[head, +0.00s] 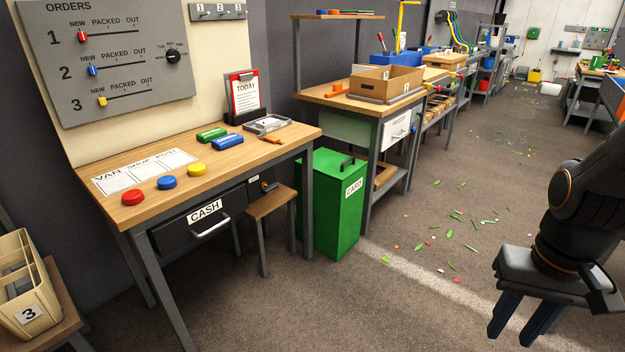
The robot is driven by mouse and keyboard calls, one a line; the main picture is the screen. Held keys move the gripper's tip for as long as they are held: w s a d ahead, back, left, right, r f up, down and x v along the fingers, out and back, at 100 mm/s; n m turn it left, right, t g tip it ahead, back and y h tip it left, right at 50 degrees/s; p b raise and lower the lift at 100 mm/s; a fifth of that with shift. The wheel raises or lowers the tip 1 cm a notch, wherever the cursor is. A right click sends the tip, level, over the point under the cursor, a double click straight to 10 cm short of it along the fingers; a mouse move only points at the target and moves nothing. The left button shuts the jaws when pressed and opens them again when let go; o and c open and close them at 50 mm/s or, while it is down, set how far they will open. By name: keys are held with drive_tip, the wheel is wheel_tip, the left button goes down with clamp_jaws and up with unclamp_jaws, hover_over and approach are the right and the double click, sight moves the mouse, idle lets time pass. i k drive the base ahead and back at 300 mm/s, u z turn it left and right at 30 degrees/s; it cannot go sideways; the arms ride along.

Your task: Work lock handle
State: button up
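A desk (250,147) with a wooden top stands at the left. Under it is a dark drawer (170,238) marked CASH with a pale bar handle (211,228). Right of the drawer, under the desk top, is a small dark and yellow fitting (268,186) that looks like the lock handle; it is too small to tell how it is turned. My gripper (523,318) is at the lower right, pointing down, with its two dark blue fingers apart and nothing seen between them. It is well to the right of the desk and drawer.
A green bin (333,213) marked CARD stands right of the desk. A wooden stool (271,203) stands under the desk in front of the fitting. A crate (28,285) marked 3 is at lower left. Leaf scraps (455,217) litter the otherwise clear floor (330,310).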

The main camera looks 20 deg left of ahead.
sight(267, 189)
drive_tip(key=z, duration=0.2)
drive_tip(key=i, duration=0.6)
drive_tip(key=u, duration=0.65)
drive_tip(key=i, duration=0.65)
drive_tip(key=u, duration=0.75)
